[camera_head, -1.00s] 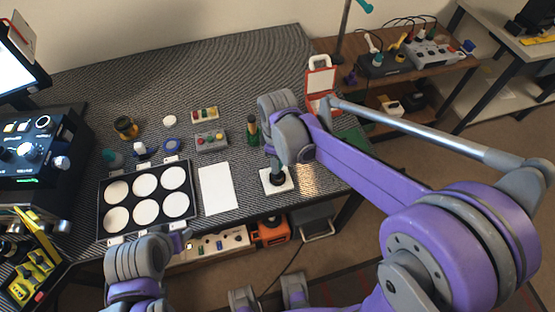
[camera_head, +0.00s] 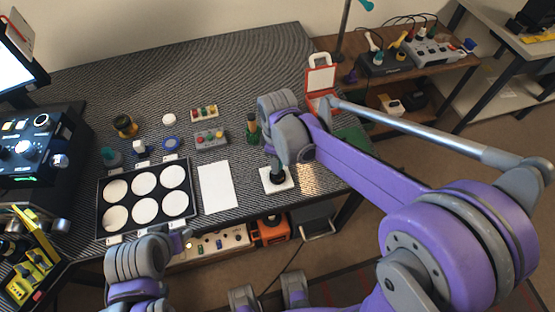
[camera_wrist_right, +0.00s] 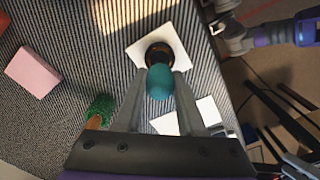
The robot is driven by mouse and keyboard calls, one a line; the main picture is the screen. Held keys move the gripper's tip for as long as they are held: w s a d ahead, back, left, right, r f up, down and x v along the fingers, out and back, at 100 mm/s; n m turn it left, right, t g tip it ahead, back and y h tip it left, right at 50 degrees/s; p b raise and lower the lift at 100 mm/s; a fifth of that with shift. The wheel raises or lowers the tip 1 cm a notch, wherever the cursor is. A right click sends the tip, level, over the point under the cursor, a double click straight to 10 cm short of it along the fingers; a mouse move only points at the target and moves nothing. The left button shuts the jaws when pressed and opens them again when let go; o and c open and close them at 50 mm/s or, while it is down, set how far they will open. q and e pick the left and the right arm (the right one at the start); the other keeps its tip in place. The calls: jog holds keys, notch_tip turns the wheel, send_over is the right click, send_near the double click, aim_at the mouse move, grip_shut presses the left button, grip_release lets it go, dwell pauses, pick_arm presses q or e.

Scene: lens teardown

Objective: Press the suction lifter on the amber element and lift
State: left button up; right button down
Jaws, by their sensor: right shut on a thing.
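My right gripper (camera_head: 277,158) is above a white square pad (camera_head: 290,184) near the front edge of the workbench. In the right wrist view its two fingers (camera_wrist_right: 160,88) are shut on the teal bulb of the suction lifter (camera_wrist_right: 160,82). Below the bulb, a round dark brown and amber piece (camera_wrist_right: 156,53) lies on the white pad (camera_wrist_right: 177,40). The bulb hides part of it, and I cannot tell whether the lifter touches it. My left gripper (camera_head: 182,238) is partly seen at the bench's front edge, its jaws unclear.
A black tray with white round pads (camera_head: 101,200) and a white sheet (camera_head: 217,187) lie to the left. A green-topped brush (camera_wrist_right: 100,110) and a pink block (camera_wrist_right: 32,72) stand near the pad. A red case (camera_head: 320,90) is at the back right.

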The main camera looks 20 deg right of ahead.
dwell(0.6)
jog(key=shift+r+p, duration=1.75)
jog(key=shift+r, duration=1.05)
jog(key=shift+r+p, duration=1.45)
jog(key=shift+r, duration=1.25)
pick_arm(q)
notch_tip(320, 180, up, 8)
jog(key=w, duration=0.2)
jog(key=shift+w, duration=0.25)
jog(key=shift+s, duration=0.2)
pick_arm(e)
jog(key=shift+s+f, duration=0.1)
jog(key=shift+s, duration=0.05)
